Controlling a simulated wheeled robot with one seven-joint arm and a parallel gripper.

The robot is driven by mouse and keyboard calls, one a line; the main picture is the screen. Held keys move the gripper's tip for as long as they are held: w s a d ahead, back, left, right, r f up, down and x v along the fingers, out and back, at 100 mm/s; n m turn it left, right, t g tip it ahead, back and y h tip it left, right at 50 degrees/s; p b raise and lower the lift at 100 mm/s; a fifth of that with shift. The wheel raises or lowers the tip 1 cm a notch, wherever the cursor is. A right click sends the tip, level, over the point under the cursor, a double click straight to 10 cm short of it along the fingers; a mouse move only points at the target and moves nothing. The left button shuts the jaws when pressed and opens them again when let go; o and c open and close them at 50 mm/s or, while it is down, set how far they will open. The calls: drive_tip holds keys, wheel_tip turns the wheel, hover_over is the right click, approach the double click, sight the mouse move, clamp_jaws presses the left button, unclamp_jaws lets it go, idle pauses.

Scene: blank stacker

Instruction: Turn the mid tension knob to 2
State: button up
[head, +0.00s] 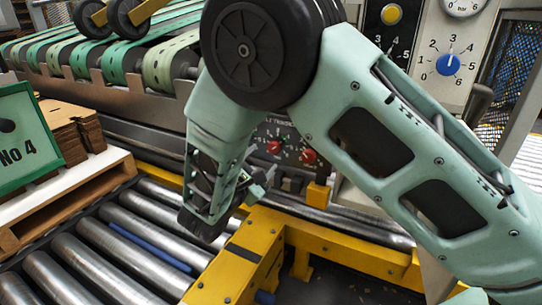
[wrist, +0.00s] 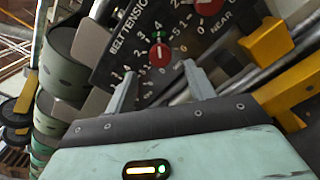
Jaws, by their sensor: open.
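The belt tension panel (wrist: 128,42) is dark with white lettering and numbers. A red knob (wrist: 160,54) with a white pointer line sits on it, between my fingertips in the picture; its name label is not readable. A second red knob (wrist: 209,6) beside the word NEAR is cut by the top edge. The head view shows two red knobs, a left one (head: 274,147) and a right one (head: 308,156); my arm covers the panel's left part. My gripper (wrist: 160,72) is open and empty, its fingers apart on either side of the first knob. Contact is not visible.
A yellow frame (head: 262,240) and steel rollers (head: 120,240) lie below the panel. A yellow block (wrist: 265,42) stands right of the panel in the wrist view. Green belts (head: 110,50) run at upper left. A blue knob (head: 448,64) is on a grey panel at right.

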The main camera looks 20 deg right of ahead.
sight(273, 149)
drive_tip(key=b+x, duration=0.1)
drive_tip(key=x, duration=0.5)
drive_tip(key=shift+w+d, duration=0.1)
drive_tip(key=shift+d, duration=0.05)
drive_tip(key=c, duration=1)
